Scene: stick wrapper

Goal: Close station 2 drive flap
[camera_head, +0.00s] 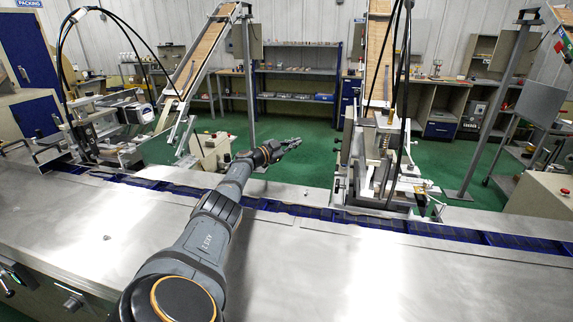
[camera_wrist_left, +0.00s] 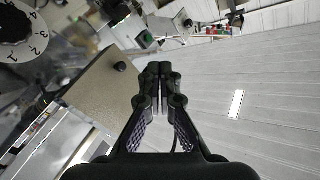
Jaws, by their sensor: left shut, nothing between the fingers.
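My left gripper (camera_head: 290,143) reaches out past the blue conveyor, between the two feeder stations, with its fingers together and empty. In the left wrist view the closed fingertips (camera_wrist_left: 160,75) are at the centre. A tan panel with a black knob (camera_wrist_left: 120,67) is just left of the fingers there, apart from them as far as I can tell. Whether this panel is the station 2 drive flap, I cannot tell. The feeder station on the right (camera_head: 385,165) and the one on the left (camera_head: 105,135) show no clearly readable flap. My right gripper is not in view.
A numbered dial (camera_wrist_left: 15,30) is at the upper left of the left wrist view. The blue conveyor (camera_head: 300,210) crosses the steel table (camera_head: 330,270). A beige box (camera_head: 212,152) with a red button stands left of the gripper. Green floor (camera_head: 300,170) is free between the stations.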

